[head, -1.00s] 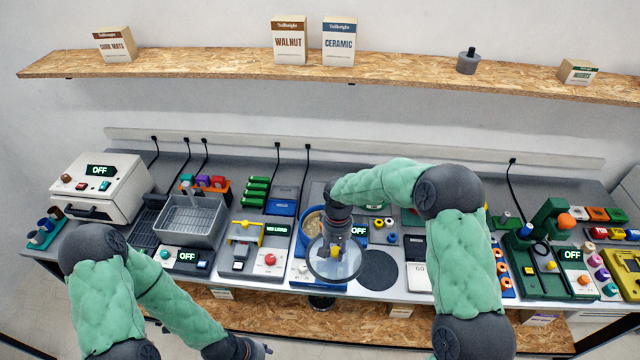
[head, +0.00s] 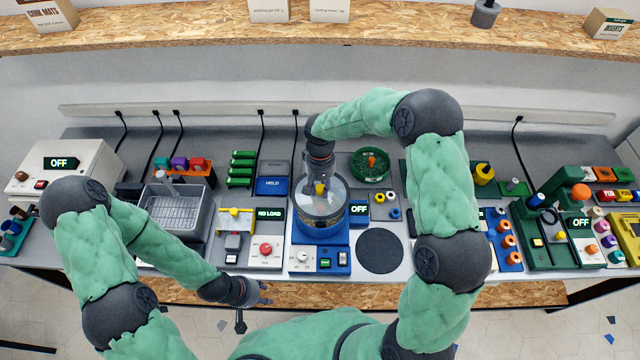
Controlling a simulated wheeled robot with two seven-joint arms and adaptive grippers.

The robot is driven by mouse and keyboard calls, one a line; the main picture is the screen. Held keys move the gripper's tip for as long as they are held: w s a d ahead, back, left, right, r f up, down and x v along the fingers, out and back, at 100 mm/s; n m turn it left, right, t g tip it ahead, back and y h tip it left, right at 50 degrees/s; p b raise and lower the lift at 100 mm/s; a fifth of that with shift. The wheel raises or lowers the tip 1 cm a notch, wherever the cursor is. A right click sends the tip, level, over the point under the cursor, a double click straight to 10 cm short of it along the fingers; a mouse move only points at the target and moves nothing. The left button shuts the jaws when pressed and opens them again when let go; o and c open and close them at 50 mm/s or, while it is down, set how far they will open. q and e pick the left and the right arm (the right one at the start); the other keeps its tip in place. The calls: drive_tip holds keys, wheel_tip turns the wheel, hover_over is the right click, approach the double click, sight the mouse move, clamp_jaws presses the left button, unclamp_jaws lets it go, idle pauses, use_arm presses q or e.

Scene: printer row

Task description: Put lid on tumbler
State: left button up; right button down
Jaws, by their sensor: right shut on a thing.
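The tumbler (head: 319,233) is a blue machine with a round bowl, near the middle of the bench. The lid (head: 337,207) is a clear round disc with a dark rim and a yellow knob. My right gripper (head: 320,186) points down and is shut on the lid's knob. The lid is over the tumbler's bowl and roughly lined up with it; I cannot tell whether it touches the rim. The gripper and lid hide part of the bowl. My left gripper (head: 262,293) is low, in front of the bench edge, away from the tumbler; its jaw opening is unclear.
A dark round mat (head: 380,251) lies right of the tumbler. A green bowl (head: 372,164) stands behind it. A green press (head: 545,230) is at the right. A wooden shelf (head: 400,40) runs above.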

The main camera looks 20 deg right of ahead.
sight(321, 197)
drive_tip(key=shift+f+b, duration=1.35)
drive_tip(key=shift+f, duration=1.5)
drive_tip(key=shift+f+b, duration=0.4)
drive_tip(key=shift+f, duration=0.1)
drive_tip(key=c, duration=0.9)
unclamp_jaws()
drive_tip(key=r, duration=0.4)
drive_tip(key=w+r, duration=0.1)
drive_tip(key=r, duration=0.7)
drive_tip(key=shift+w+d, duration=0.15)
